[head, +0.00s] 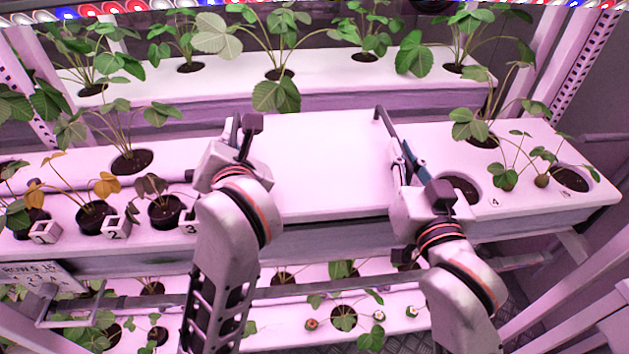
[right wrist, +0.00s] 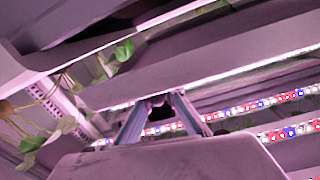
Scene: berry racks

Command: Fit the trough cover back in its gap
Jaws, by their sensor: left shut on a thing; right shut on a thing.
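The trough cover (head: 318,165) is a flat white panel in the middle of the trough in the head view. It spans between my two grippers, with a bar handle (head: 382,122) visible at its right end. My left gripper (head: 240,135) is shut on the cover's left end, its grip partly hidden by the wrist. My right gripper (head: 402,152) is shut on the cover's right end; its fingers also show in the right wrist view (right wrist: 157,108). A dark band runs under the cover's front edge. I cannot tell whether the cover touches the trough.
The trough's left part (head: 70,205) holds potted plants and numbered white cubes. A rear trough (head: 320,80) with strawberry plants stands behind. A lower tier (head: 390,325) with plants and a sign (head: 45,275) are in front.

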